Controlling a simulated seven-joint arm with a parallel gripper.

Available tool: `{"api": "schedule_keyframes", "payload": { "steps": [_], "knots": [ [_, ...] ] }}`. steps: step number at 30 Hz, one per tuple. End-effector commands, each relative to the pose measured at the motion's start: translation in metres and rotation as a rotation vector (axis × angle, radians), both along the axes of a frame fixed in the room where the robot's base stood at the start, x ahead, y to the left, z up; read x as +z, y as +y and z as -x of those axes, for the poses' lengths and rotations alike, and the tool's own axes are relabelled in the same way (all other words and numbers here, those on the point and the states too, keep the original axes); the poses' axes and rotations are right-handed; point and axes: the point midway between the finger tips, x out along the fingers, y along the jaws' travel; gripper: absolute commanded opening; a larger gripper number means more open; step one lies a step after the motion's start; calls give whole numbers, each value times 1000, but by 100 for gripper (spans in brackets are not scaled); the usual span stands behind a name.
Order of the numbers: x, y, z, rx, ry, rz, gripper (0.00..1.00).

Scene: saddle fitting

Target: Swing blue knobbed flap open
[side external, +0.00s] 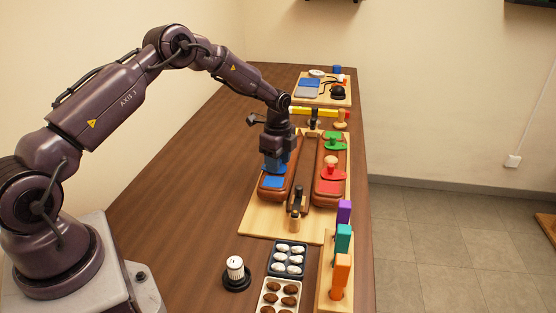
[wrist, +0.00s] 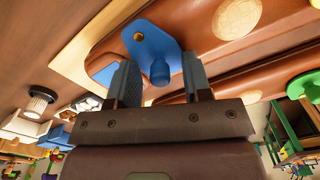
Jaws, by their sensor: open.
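The blue flap (wrist: 150,40) lies on the brown leather-like saddle panel (wrist: 205,62), with a brass-coloured pivot (wrist: 139,37) near one end. Its blue knob (wrist: 160,72) stands between the two fingers of my gripper (wrist: 159,62). The gripper is open, one finger on each side of the knob, with no clear contact visible. A blue patch (wrist: 103,72) shows on the panel beside the flap. In the side view my gripper (side external: 274,168) points down over the left panel and hides most of the flap; a blue patch (side external: 273,182) shows just in front.
The right panel carries a green flap (side external: 334,142) and a red flap (side external: 330,173) with knobs. Orange, teal and purple blocks (side external: 343,240) stand at the front right. Trays of white (side external: 289,258) and brown pieces and a white ribbed cylinder (side external: 235,267) are in front. Bare table lies left.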

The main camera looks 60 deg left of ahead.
Motion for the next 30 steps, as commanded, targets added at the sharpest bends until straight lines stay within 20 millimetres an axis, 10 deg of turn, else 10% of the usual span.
{"api": "schedule_keyframes", "payload": {
  "steps": [8, 30],
  "knots": [
    [0, 0, 0, 0, 0, 0, 0],
    [1, 8, -6, 308, -1, 0, 0]
  ]
}}
